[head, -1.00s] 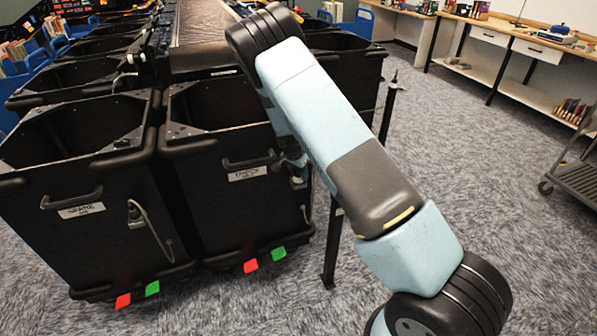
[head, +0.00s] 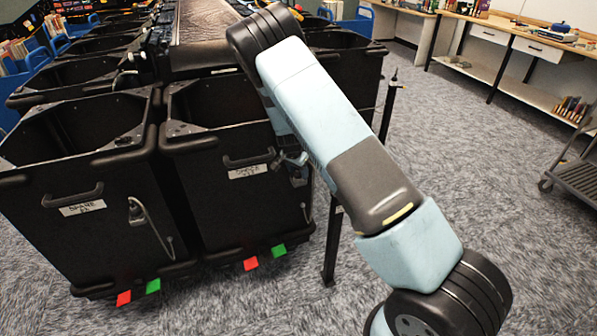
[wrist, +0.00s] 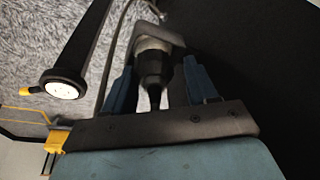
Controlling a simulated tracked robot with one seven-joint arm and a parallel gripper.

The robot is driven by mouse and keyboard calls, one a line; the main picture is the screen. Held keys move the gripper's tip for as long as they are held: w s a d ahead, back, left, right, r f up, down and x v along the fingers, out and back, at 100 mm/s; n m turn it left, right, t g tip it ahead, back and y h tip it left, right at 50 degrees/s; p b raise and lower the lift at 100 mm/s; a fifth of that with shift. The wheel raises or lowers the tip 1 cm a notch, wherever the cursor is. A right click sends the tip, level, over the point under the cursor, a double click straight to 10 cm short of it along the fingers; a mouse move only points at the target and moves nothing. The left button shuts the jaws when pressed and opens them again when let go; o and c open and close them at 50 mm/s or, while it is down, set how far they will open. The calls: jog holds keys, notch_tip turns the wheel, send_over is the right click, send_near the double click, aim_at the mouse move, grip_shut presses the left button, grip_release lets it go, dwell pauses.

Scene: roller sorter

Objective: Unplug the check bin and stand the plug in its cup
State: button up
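The check bin (head: 215,205) is the black bin at centre in the head view, with a white label (head: 247,172) under its handle. My gripper (head: 293,160) is at the right of its front face, partly hidden by my arm. In the wrist view my gripper's two blue fingers (wrist: 160,85) stand on either side of the dark plug (wrist: 156,68), with gaps beside it. The plug's far end meets a grey fitting, and a grey cable (wrist: 117,45) runs beside it. I cannot pick out the cup with certainty.
A spare bin (head: 90,235) with its own plug and cable (head: 145,220) stands left of the check bin. A thin black post (head: 332,245) stands close to the right. Red and green tabs show at the bins' feet. Carpet is open farther right, before a cart (head: 580,180).

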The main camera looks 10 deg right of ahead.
jog(key=shift+o, duration=0.8)
jog(key=shift+s+d+f, duration=0.2)
jog(key=shift+s+f, duration=0.35)
jog(key=shift+f, duration=0.05)
jog(key=w+v, duration=0.1)
jog(key=v, duration=1.4)
jog(key=shift+w+a+r, duration=0.2)
jog(key=shift+w, duration=0.2)
